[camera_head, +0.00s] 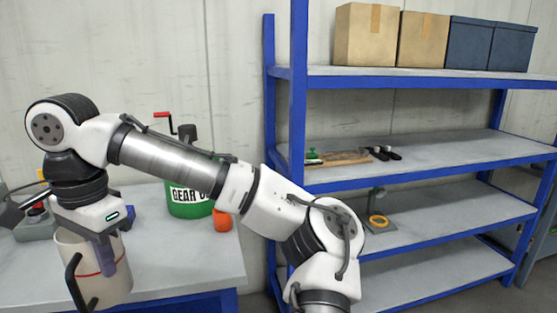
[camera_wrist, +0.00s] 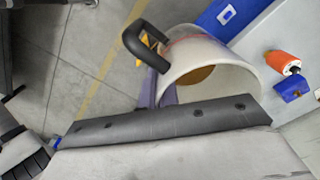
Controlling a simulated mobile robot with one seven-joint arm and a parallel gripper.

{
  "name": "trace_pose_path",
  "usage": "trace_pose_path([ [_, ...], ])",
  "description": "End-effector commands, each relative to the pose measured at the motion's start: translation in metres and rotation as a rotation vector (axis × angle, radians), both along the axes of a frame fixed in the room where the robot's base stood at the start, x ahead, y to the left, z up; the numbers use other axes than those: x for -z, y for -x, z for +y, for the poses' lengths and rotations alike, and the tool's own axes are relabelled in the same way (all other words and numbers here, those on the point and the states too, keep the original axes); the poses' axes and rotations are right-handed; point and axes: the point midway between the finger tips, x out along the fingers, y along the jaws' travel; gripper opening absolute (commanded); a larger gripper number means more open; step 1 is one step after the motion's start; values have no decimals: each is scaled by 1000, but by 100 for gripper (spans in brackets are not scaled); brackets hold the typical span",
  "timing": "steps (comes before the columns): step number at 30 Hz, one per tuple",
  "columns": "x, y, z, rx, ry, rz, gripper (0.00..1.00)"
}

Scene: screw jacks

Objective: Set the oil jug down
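The oil jug (camera_head: 88,272) is a cream cylinder with a black handle and a thin red line, at the lower left of the head view. In the wrist view the jug (camera_wrist: 222,62) looks tilted because of the camera angle, and brown oil shows inside. My gripper (camera_head: 108,262) points down at the jug's rim, with one grey-purple finger against the outside of its wall. The finger also shows beside the handle in the wrist view (camera_wrist: 166,92). The gripper appears shut on the jug's wall; the other finger is hidden. Floor shows past the jug, at the bench's front edge.
The grey bench (camera_head: 165,265) has free room right of the jug. A green gear oil drum (camera_head: 188,203) with a red-handled pump and an orange object (camera_head: 222,221) stand at the back. A blue item (camera_head: 128,216) is behind the jug. A blue-framed shelf (camera_head: 440,165) stands right.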

Motion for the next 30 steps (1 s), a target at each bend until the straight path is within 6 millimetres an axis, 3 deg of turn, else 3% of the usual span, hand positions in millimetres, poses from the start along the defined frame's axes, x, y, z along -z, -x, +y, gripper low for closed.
trace_pose_path([
  [8, 45, -49, -19, 27, -1, 4, 0],
  [14, 103, -98, -48, 44, 0, 7, 0],
  [21, 210, -156, -111, 41, -2, 9, 0],
  [25, 274, -173, -148, 19, -4, 9, 0],
  [30, 361, -179, -196, -32, -4, 9, 0],
])
